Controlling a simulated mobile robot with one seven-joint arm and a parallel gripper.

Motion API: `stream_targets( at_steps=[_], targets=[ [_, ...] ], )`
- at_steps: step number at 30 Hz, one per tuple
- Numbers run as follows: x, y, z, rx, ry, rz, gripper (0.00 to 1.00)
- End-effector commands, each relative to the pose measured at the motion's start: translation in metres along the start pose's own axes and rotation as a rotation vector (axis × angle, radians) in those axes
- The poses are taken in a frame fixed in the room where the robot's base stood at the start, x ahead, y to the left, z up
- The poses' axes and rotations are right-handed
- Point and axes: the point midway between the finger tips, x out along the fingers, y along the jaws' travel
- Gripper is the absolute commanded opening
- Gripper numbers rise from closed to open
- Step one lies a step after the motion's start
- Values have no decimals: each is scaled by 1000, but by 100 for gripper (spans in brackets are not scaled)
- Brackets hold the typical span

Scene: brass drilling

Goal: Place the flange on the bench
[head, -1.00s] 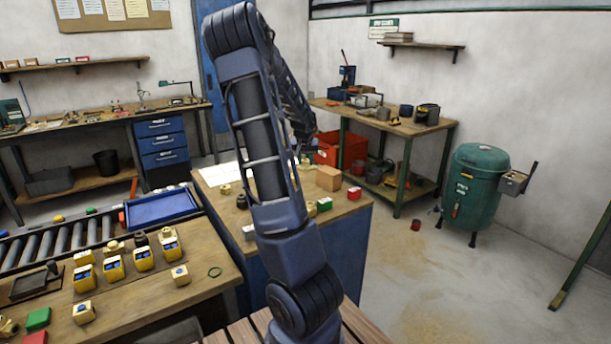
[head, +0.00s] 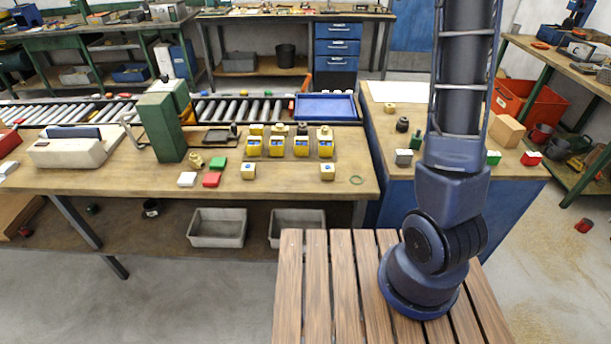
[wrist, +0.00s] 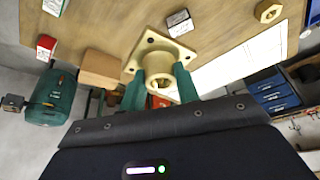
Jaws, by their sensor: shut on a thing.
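The flange (wrist: 158,55) is a pale brass piece with a square plate, corner holes and a round hub. In the wrist view my gripper (wrist: 160,82) is shut on its hub with two teal fingers. The flange appears against a wooden bench top (wrist: 115,22); I cannot tell whether it touches it. The head view shows a long wooden bench (head: 100,180) and a blue-sided bench (head: 385,150) to its right.
The blue-sided bench carries a cardboard box (head: 507,130), a red-and-white box (head: 531,158), a grey block (head: 404,157) and a white sheet (head: 400,92).

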Motion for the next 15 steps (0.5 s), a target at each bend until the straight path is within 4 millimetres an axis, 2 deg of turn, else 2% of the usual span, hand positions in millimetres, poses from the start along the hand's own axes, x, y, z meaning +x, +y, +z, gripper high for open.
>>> stream_targets(
  at_steps=[1,3,15],
  targets=[
    [-1,-18,5,-26,1,-10,0],
    [-1,-39,13,-54,-1,-21,0],
    [-10,-154,69,-221,-2,-85,0]
  ],
)
